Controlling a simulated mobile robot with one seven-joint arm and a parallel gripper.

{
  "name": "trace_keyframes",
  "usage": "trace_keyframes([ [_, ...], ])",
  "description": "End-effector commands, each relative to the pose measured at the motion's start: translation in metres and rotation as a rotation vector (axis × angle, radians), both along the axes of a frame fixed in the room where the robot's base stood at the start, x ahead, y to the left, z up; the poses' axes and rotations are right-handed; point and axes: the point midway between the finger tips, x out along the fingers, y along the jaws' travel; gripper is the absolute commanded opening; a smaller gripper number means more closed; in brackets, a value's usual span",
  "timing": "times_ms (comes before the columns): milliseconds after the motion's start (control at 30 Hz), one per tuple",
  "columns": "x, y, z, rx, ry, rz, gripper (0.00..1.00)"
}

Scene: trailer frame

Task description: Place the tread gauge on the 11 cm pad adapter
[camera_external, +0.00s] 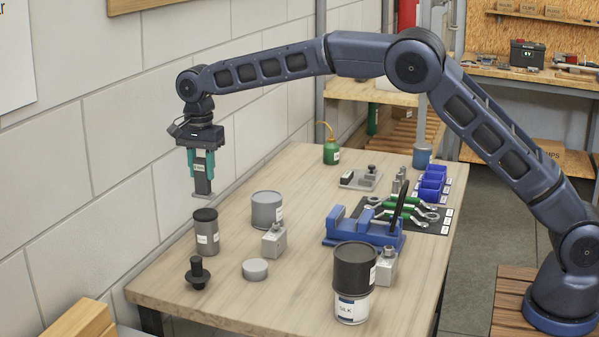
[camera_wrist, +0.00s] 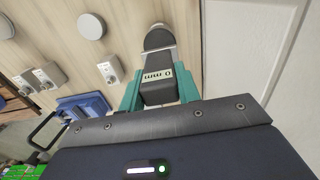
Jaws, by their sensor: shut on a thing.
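My gripper (camera_external: 203,165) has green fingers and is shut on the tread gauge (camera_external: 202,186), a dark grey upright body with a pale label and a wider foot. It hangs in the air at the left, above a dark-lidded canister (camera_external: 206,238). In the wrist view the gauge (camera_wrist: 158,92) sits between the fingers and its label reads "0 mm". I cannot tell which thing is the 11 cm pad adapter, as the small labels are unreadable. Labelled grey blocks stand on the table, one in the middle (camera_external: 274,241) and one at the right (camera_external: 386,266).
The wooden table (camera_external: 190,304) also bears a grey can (camera_external: 267,209), a grey disc (camera_external: 255,269), a black knob (camera_external: 197,274), a blue vise (camera_external: 368,229) and a black-topped can (camera_external: 354,283). Wrenches, blue bins and a green oiler (camera_external: 331,151) lie farther back. The wall runs close along the left.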

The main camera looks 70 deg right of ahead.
Motion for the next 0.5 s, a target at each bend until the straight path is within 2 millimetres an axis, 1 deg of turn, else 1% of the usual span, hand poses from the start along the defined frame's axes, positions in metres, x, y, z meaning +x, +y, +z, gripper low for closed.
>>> trace_keyframes([
  [67, 0.0, 0.0, -0.006, 0.0, 0.002, 0.0, 0.05],
  [300, 0.0, 0.0, -0.038, 0.0, 0.002, -0.001, 0.05],
  [367, 0.0, 0.0, -0.041, 0.0, 0.002, -0.001, 0.05],
  [500, 0.0, 0.0, -0.041, 0.0, 0.0, 0.0, 0.05],
])
